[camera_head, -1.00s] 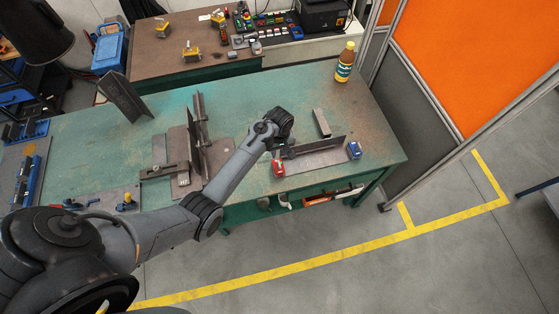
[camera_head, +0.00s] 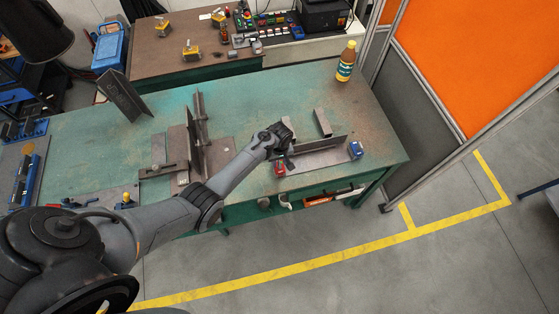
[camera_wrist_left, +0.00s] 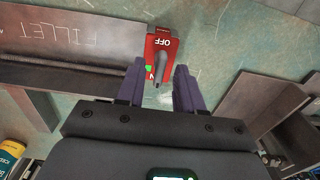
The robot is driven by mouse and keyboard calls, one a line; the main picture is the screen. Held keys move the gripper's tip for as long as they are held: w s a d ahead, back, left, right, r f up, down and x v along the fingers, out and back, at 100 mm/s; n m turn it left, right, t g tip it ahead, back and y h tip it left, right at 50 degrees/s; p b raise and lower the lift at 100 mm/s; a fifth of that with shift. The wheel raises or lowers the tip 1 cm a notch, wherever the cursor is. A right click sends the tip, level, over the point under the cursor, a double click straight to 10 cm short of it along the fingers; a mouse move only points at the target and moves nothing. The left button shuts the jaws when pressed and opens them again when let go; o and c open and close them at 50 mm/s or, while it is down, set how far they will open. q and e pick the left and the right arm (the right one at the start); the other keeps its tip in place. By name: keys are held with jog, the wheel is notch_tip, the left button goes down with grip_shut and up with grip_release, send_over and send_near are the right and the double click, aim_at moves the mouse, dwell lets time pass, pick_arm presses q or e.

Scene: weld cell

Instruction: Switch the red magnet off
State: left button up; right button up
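The red magnet (camera_head: 279,168) sits at the left end of the steel workpiece (camera_head: 312,160) on the green table. In the left wrist view the red magnet (camera_wrist_left: 161,45) shows the word OFF, a grey lever and a green mark by a partly hidden label. My left gripper (camera_head: 287,152) is over the magnet's end of the workpiece. In the left wrist view my left gripper (camera_wrist_left: 160,75) is open, its two fingers apart on either side of the magnet's near end, with nothing clamped. Contact cannot be told. My right gripper is not in view.
A blue magnet (camera_head: 355,150) sits at the workpiece's right end. A loose steel bar (camera_head: 322,122) lies behind it. A bottle (camera_head: 346,62) stands at the table's back right. An upright steel plate assembly (camera_head: 196,140) stands left of my forearm.

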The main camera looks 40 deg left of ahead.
pick_arm(q)
grip_shut()
jog(key=m+p, duration=0.1)
jog(key=m, duration=0.1)
jog(key=shift+r+m, duration=0.1)
jog(key=shift+m, duration=0.3)
jog(key=m+p, duration=0.1)
jog(key=m, duration=0.3)
jog(key=shift+m+p, duration=0.3)
jog(key=m, duration=0.8)
jog(key=shift+m, duration=1.3)
